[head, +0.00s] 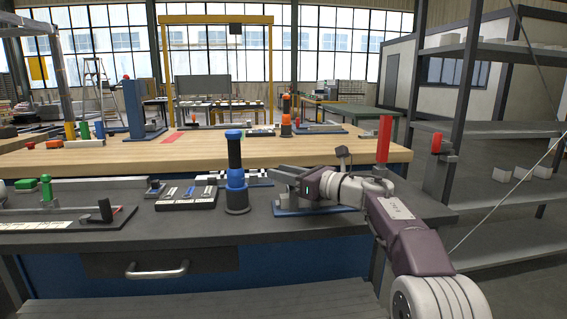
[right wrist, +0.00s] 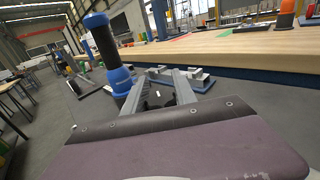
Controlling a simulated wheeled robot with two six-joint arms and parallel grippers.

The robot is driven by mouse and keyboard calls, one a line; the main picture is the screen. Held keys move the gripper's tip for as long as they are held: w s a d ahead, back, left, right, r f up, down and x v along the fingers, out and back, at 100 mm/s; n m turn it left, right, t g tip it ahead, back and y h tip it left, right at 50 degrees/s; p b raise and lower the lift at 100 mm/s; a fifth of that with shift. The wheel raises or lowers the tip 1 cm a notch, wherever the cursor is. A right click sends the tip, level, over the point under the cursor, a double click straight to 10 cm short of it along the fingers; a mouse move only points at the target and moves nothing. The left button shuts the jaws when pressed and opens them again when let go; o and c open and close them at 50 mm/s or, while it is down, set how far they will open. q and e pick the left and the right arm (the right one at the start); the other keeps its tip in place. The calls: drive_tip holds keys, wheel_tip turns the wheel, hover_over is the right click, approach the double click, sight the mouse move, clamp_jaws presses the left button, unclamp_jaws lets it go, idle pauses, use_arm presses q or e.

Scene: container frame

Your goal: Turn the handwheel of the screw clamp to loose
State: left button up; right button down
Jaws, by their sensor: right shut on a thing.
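The screw clamp (head: 318,209) has a blue base plate and grey parts and stands on the dark bench, right of a blue-and-black column. My right gripper (head: 280,178) is above the clamp's left part, its arm coming in from the right. In the right wrist view my right gripper (right wrist: 168,84) has its two grey fingers around a dark part (right wrist: 157,98), which seems to be the handwheel. The fingers and wrist hide most of the handwheel, so its turn angle cannot be read. My left gripper is not in view.
The blue-and-black column (head: 236,172) stands close to the left of my right gripper; it also shows in the right wrist view (right wrist: 105,50). A black tray (head: 187,198) lies farther left. A red upright handle (head: 384,140) rises near my right forearm. A wooden bench (head: 330,150) stands behind.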

idle(0.4)
drive_tip(key=c, duration=1)
unclamp_jaws()
